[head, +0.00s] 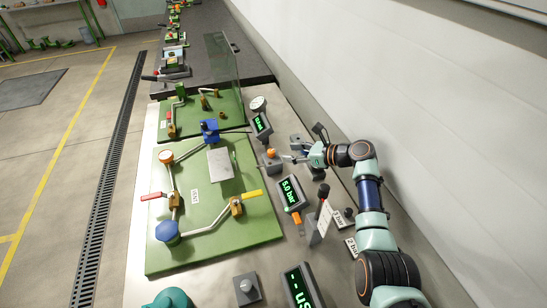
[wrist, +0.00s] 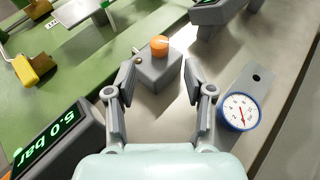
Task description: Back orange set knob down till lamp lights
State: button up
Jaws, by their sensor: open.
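An orange knob (head: 271,153) sits on top of a small grey box (head: 272,166). In the wrist view the orange knob (wrist: 159,45) and its grey box (wrist: 158,72) are straight ahead, beyond the fingertips. My gripper (wrist: 160,67) is open, its two fingers spread to either side of the box's near part, with nothing held. The head view shows my gripper (head: 291,158) just right of the knob. A small dull yellowish spot (wrist: 138,62) is on the box; I cannot tell if it is a lamp or lit. A display (wrist: 48,143) reads 5.0 bar.
A blue-rimmed dial gauge (wrist: 240,112) lies right of my fingers. In the head view, a green board (head: 220,228) with valves and pipes is left. A second orange part (head: 297,218) is below the bar display (head: 289,191). A clear upright panel (head: 222,62) stands behind.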

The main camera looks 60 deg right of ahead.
aim_at(274, 151)
jog(key=b+x, duration=0.4)
jog(key=x, duration=0.3)
jog(key=shift+f, duration=0.15)
jog(key=shift+w, duration=0.35)
grip_shut()
jog(key=f+b, duration=0.1)
jog(key=b, duration=0.3)
jog(key=shift+d+n+y, duration=0.1)
jog(key=shift+n+y, duration=0.2)
jog(key=b, duration=0.2)
jog(key=shift+r+n+y+b, duration=0.1)
jog(key=shift+n+y+b, duration=0.2)
jog(key=shift+y+b, duration=0.1)
jog(key=shift+r, duration=0.35)
